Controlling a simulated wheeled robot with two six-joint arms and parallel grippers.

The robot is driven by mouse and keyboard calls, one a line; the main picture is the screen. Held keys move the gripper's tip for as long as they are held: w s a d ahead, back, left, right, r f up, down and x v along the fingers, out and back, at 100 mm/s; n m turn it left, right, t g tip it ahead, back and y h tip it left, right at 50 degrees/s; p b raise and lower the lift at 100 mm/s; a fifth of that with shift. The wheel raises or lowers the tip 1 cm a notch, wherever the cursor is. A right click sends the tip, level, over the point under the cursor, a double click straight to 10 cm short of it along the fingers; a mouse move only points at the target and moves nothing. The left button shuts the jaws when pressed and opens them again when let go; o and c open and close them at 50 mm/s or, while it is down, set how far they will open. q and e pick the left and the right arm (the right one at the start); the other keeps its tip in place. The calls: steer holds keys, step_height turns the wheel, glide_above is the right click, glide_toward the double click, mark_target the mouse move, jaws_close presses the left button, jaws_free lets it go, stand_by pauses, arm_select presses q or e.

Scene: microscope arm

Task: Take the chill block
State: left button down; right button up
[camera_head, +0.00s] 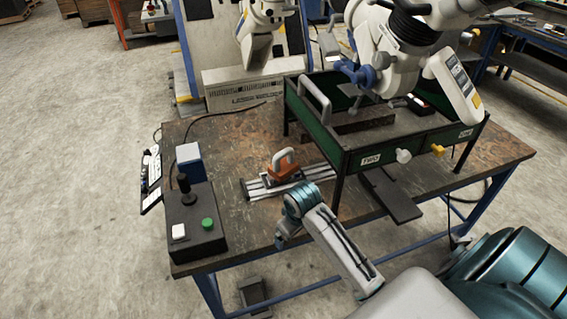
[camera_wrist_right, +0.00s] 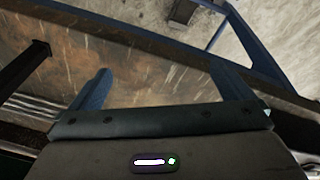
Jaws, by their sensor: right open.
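No label marks the chill block, and I cannot tell for sure which object it is. An orange block with a grey loop handle (camera_head: 285,164) sits on metal rails (camera_head: 318,173) at mid table. A blue and white block (camera_head: 189,161) stands further left. My right gripper (camera_head: 281,239) is above the table's front edge, in front of the rails, apart from both blocks. In the right wrist view its two blue fingers (camera_wrist_right: 161,72) are spread with nothing between them, over the table edge and floor. My left gripper is not in view.
A green frame (camera_head: 318,128) with drawers and thin black legs stands right of the rails. The white microscope (camera_head: 385,50) overhangs it. A dark control box (camera_head: 200,235) with a green button and black stick is at the left. The wooden tabletop (camera_head: 240,125) is clear behind the rails.

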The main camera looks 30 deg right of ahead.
steer(key=w+d+r, duration=0.3)
steer(key=w+r, duration=0.1)
steer(key=w, duration=0.2)
steer(key=w+d+r, duration=0.3)
steer(key=w, duration=0.4)
step_height(320, 180, up, 9)
steer(key=g+y, duration=0.1)
glide_above(284, 152)
steer(key=shift+s+f, duration=0.2)
steer(key=shift+s, duration=0.25)
steer(key=f, duration=0.1)
steer(key=f+p, duration=0.1)
steer(key=f, duration=0.2)
steer(key=shift+w+f, duration=0.25)
steer(key=shift+w, duration=0.1)
steer(key=shift+w+f+p, duration=0.1)
steer(key=shift+f+p, duration=0.5)
steer(key=shift+p, duration=0.1)
steer(key=f, duration=0.1)
steer(key=f+p, duration=0.1)
steer(key=f, duration=0.1)
steer(key=shift+w+f, duration=0.25)
steer(key=shift+f, duration=0.05)
steer(key=shift+w+f, duration=0.1)
steer(key=shift+f, duration=0.25)
steer(key=c, duration=1.9)
steer(key=shift+w+d+r, duration=0.1)
steer(key=shift+d+r, duration=0.05)
steer(key=shift+r, duration=0.05)
steer(key=shift+c, duration=0.3)
